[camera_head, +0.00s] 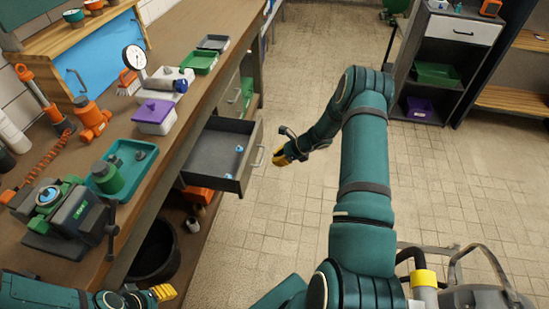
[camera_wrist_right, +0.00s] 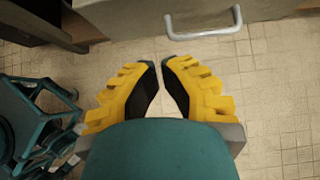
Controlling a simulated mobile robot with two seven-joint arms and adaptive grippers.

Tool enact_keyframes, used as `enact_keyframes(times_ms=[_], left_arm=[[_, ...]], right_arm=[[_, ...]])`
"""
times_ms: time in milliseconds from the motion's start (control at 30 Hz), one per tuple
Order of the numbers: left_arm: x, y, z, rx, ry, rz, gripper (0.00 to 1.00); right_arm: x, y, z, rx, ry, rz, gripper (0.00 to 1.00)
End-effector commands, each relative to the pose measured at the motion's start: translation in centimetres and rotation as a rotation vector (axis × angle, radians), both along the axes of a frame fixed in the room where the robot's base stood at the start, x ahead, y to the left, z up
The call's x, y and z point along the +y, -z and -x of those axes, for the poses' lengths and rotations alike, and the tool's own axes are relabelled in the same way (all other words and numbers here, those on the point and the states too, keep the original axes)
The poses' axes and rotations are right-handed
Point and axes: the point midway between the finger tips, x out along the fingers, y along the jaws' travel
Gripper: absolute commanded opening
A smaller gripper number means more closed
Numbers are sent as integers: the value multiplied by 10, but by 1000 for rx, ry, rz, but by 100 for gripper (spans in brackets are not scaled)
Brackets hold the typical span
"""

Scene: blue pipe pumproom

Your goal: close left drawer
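The open drawer (camera_head: 214,158) sticks out from under the workbench, grey inside, with small blue items in it. Its curved handle (camera_head: 259,156) faces right. In the wrist view, the handle (camera_wrist_right: 205,35) and drawer front (camera_wrist_right: 125,22) are at the top, beyond my fingertips. My right gripper (camera_head: 280,158) is just right of the handle, with a small gap seen between them. In the wrist view, its yellow fingers (camera_wrist_right: 159,64) converge, tips almost together, holding nothing. My left gripper (camera_head: 163,292) is low at the left, below the bench edge; its finger opening is unclear.
Another compartment with a green item (camera_head: 247,92) lies farther along the bench. The bench top (camera_head: 180,130) holds a vise (camera_head: 65,215), a purple-lidded box (camera_head: 155,115) and trays. A black bucket (camera_head: 155,253) stands below. A shelf unit (camera_head: 437,75) stands far right.

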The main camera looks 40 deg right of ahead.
Motion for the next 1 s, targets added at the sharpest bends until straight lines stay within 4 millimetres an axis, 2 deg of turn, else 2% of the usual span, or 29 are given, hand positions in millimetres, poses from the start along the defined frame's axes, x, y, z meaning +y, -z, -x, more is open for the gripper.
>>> enact_keyframes(times_ms=[100, 333, 600, 1000], left_arm=[[0, 5, 1, 2, 2, 0, 41], [0, 11, 3, 8, 5, 2, 41], [0, 13, 3, 6, 6, 2, 41], [0, 13, 3, 6, 6, 2, 41]], right_arm=[[13, 20, -13, 1, -5, -2, 0], [34, 51, -37, 1, -6, 1, 0], [54, 49, -63, 0, -5, 3, 0], [58, 49, -67, 1, -4, 2, 0]])
